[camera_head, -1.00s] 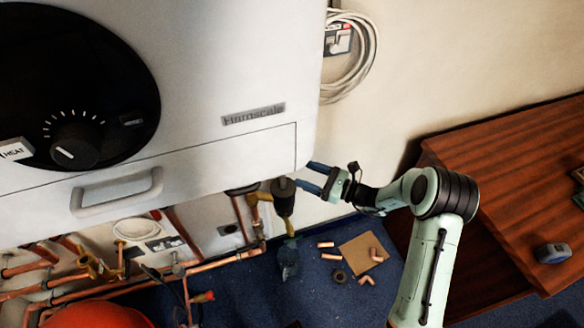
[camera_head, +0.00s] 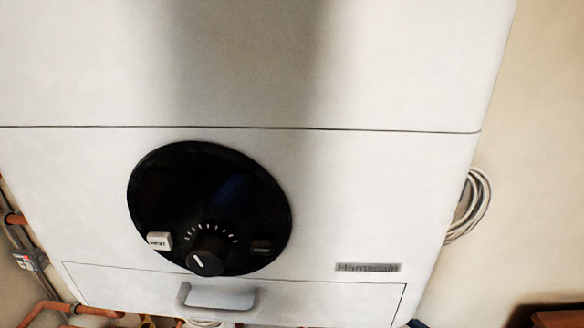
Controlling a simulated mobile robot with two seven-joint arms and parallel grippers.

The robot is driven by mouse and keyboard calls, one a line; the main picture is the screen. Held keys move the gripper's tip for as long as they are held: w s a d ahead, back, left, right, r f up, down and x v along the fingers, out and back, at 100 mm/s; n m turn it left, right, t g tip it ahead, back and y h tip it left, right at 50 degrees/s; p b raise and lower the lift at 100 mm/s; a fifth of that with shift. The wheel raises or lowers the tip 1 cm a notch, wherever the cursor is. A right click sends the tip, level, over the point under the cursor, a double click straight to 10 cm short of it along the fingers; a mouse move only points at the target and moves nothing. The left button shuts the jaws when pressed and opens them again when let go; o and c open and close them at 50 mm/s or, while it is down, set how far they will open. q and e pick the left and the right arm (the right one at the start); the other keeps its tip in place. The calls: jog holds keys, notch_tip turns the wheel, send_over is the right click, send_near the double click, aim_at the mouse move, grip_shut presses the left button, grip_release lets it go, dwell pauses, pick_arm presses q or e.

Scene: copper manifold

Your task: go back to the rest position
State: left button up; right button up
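My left gripper is not in view. Of my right gripper, at most a small blue tip (camera_head: 417,323) shows at the bottom edge, by the lower right corner of the white boiler (camera_head: 370,210). The rest of that gripper and its arm are outside the picture, so I cannot tell whether it is open or shut.
The boiler fills most of the view, with a black round dial panel (camera_head: 160,195), a knob (camera_head: 207,258) and a grey handle (camera_head: 218,299). Copper pipes (camera_head: 60,308) run at the lower left. A coiled white cable (camera_head: 478,205) hangs on the right wall. Brown wood (camera_head: 560,318) shows at the lower right.

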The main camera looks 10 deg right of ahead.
jog(key=s+a+f+n+g+y+p, duration=0.1)
jog(key=s+a+f+n+g+p, duration=0.2)
jog(key=a+f+g, duration=0.45)
jog(key=s+a+f+n+g+h+p, duration=0.3)
jog(key=s+a+n, duration=0.5)
jog(key=s+n, duration=0.3)
jog(key=s+a+f+n+g+h+p, duration=0.3)
jog(key=s+a+f+n+g+p, duration=0.2)
jog(key=s+a+f+n, duration=0.3)
jog(key=s+n, duration=0.3)
jog(key=shift+s+a+n+h, duration=0.25)
jog(key=shift+a+n+h, duration=0.05)
jog(key=shift+h, duration=0.1)
jog(key=shift+g, duration=0.25)
